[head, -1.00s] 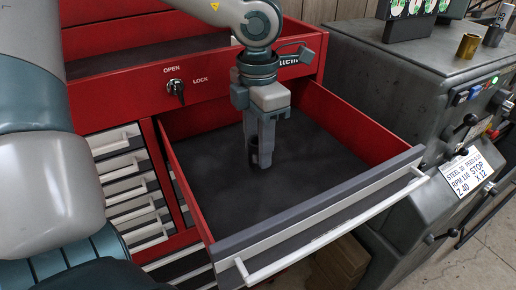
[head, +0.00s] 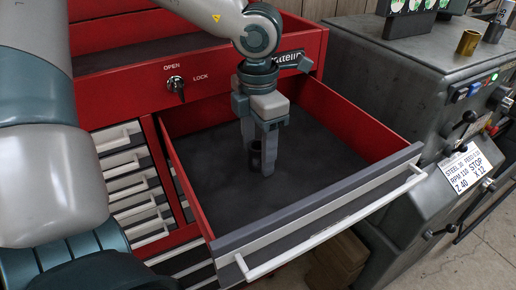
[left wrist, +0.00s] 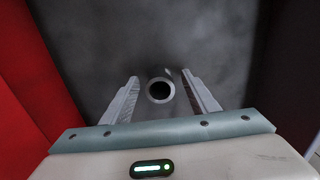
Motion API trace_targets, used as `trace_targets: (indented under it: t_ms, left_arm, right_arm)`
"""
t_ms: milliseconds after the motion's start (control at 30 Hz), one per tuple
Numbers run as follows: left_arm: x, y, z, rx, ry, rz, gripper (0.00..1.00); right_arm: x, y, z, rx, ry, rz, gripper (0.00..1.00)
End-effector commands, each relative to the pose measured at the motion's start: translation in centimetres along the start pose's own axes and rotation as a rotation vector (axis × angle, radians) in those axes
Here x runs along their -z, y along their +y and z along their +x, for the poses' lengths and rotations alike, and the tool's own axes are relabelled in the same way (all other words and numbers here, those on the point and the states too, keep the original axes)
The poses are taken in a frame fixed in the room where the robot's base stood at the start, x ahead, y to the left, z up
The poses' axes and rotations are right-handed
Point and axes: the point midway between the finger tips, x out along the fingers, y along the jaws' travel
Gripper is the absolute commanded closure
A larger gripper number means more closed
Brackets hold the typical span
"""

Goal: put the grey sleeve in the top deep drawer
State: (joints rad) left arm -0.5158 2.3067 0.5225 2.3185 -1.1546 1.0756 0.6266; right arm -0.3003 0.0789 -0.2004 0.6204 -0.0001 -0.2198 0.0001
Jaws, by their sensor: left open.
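The grey sleeve (head: 256,158) is a small dark hollow cylinder inside the open top deep drawer (head: 330,130). In the left wrist view the sleeve (left wrist: 160,90) shows its round open end, so it stands upright on the drawer's dark floor. My left gripper (head: 259,163) points down into the drawer. Its fingers are open, one on each side of the sleeve, with a gap to it in the left wrist view (left wrist: 160,82). The fingers partly hide the sleeve in the head view. My right gripper is not in view.
The drawer's red side walls and grey front with a pale handle (head: 330,225) surround the gripper. A grey machine (head: 400,75) stands close on the right, with a brass cylinder (head: 468,43) on top. Shallow drawers (head: 130,185) are shut at left.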

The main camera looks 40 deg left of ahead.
Motion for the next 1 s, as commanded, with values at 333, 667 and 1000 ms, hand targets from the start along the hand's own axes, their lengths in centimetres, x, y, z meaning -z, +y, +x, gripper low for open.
trace_targets:
  t_ms: [333, 667, 1000]
  left_arm:
    - [-0.1, 0.1, -1.9, -0.002, -0.004, -0.002, 0.46]
    - [-0.1, 0.1, -7.4, -0.004, -0.006, -0.001, 0.46]
    - [0.0, 0.0, -11.7, -0.001, -0.001, -0.001, 0.46]
  right_arm:
    - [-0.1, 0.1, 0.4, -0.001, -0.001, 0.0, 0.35]
    - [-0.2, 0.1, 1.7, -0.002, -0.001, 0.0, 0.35]
    - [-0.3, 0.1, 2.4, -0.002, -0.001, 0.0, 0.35]
